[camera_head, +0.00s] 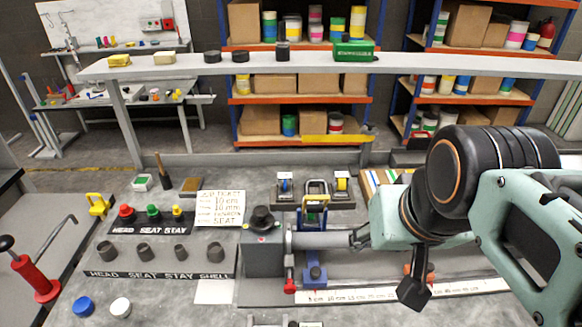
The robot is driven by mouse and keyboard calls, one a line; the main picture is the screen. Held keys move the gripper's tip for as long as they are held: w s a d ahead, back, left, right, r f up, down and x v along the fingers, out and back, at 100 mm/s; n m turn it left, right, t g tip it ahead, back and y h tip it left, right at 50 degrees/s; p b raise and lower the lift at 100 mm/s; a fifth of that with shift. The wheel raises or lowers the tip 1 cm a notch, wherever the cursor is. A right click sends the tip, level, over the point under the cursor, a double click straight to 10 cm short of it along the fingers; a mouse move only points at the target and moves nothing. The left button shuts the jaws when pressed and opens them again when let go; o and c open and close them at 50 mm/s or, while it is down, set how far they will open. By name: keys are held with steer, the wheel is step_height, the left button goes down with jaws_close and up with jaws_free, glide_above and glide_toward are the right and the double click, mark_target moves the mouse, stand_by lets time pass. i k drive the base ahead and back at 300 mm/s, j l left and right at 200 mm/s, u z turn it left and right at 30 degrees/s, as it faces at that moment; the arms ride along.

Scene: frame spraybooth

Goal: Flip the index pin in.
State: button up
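A grey block fixture (264,256) with a black knob (262,218) on top stands mid-bench. A grey cylinder (318,240) runs from its right side toward my gripper. A small red-tipped lever (289,286) stands at the block's front right, beside a blue clamp-like part (315,272). I cannot tell for certain which small part is the index pin.
A printed scale strip (400,294) lies along the front right. Labelled racks hold coloured knobs (152,212) and grey cups (178,252) at left. A raised shelf (300,66) crosses the back.

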mark_target(290, 289)
steer(key=k+j+u, duration=0.15)
steer(key=u, duration=0.45)
steer(key=k+l, duration=0.1)
steer(key=l, duration=0.25)
steer(key=k+l+u, duration=0.15)
steer(key=l, duration=0.2)
steer(key=z, duration=0.2)
steer(key=l+u, duration=0.2)
steer(key=j, duration=0.1)
